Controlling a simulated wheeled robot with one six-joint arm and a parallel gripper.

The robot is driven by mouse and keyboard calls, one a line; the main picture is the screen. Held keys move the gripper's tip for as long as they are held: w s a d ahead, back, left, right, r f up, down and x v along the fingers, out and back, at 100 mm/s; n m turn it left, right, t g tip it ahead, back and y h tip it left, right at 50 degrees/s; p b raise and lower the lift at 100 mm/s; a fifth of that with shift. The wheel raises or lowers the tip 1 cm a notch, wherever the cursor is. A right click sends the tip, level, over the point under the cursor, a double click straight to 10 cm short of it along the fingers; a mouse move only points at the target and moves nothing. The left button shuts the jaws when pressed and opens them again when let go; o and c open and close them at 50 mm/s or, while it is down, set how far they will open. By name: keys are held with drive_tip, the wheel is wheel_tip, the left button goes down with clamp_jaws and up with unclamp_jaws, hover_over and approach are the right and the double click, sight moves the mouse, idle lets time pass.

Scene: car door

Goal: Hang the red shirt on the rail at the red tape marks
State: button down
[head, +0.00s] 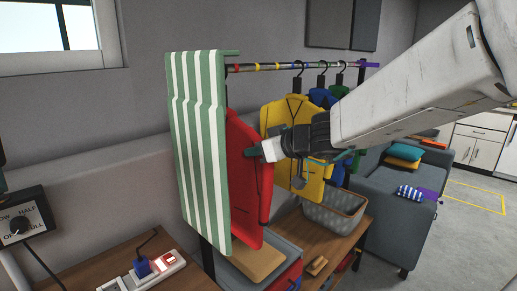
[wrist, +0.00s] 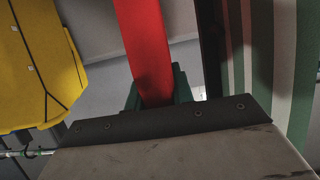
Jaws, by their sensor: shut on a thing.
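The red shirt (head: 247,190) hangs upright between the striped cloth and the yellow shirt. My gripper (head: 262,152) is shut on its right edge; in the wrist view the red shirt (wrist: 146,50) runs up from between the fingers (wrist: 158,95). The rail (head: 290,66) carries coloured tape bands, with a red tape mark (head: 237,68) near its left end, above the red shirt. The red shirt's top is well below the rail, and no hook of it shows, so I cannot tell whether it touches the rail.
A green-and-white striped cloth (head: 200,140) hangs close on the left. The yellow shirt (head: 285,120) is close on the right, with blue and green shirts beyond. Below stand a grey basket (head: 335,216) and a power strip (head: 150,272) on wooden surfaces. A sofa (head: 395,200) is farther right.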

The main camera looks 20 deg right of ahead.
drive_tip(key=c, duration=1.1)
unclamp_jaws()
